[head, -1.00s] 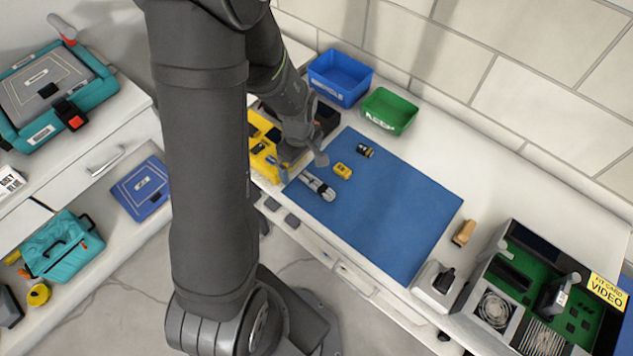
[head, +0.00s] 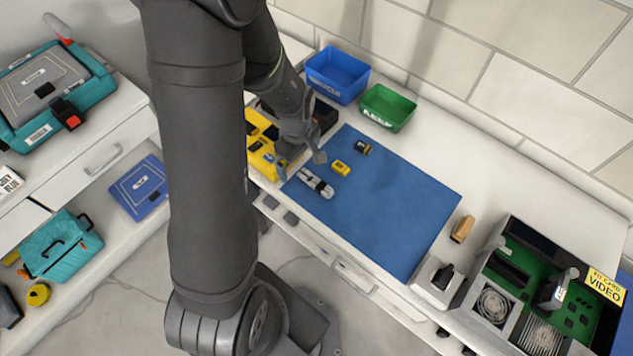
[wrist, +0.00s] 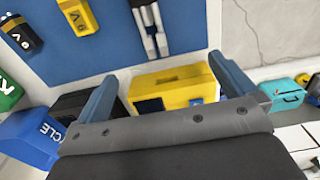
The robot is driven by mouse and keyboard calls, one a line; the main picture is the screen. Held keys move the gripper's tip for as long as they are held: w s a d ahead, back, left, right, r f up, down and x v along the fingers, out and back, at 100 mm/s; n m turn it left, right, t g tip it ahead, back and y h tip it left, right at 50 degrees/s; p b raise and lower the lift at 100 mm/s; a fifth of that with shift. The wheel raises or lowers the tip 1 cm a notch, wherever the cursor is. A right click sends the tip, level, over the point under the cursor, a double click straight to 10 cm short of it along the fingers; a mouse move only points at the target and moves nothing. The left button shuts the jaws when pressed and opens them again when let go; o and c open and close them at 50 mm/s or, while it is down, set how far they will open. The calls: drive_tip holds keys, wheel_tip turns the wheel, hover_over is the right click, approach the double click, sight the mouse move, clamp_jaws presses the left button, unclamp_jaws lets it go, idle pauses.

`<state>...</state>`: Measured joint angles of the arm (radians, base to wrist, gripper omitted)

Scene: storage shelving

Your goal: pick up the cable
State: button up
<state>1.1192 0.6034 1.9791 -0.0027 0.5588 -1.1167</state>
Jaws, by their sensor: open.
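A pale grey-and-black bundle (head: 316,183), the likeliest cable, lies on the blue mat (head: 400,215) near its left front edge. I cannot make out clearly that it is a cable. In the wrist view the bundle (wrist: 149,28) shows at the top centre, beyond the fingertips. My gripper (head: 316,158) is up and left of the bundle, near the mat's left corner. In the wrist view my gripper (wrist: 162,72) has its two blue-grey fingers spread wide with nothing held between them. A yellow case (wrist: 172,84) shows behind the finger gap.
A small yellow box (head: 341,168) and a black-and-yellow cylinder (head: 362,148) lie near the bundle. The blue bin (head: 338,76) and green bin (head: 388,109) stand by the wall. The yellow case (head: 262,157) sits beside the mat. The mat's right part is clear.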

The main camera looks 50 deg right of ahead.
drive_tip(key=c, duration=1)
drive_tip(key=s+r, duration=0.6)
drive_tip(key=r, duration=0.6)
hover_over(318, 183)
wheel_tip(318, 183, down, 12)
drive_tip(key=shift+w+r, duration=0.15)
drive_tip(key=shift+r, duration=0.05)
drive_tip(key=shift+f, duration=2.55)
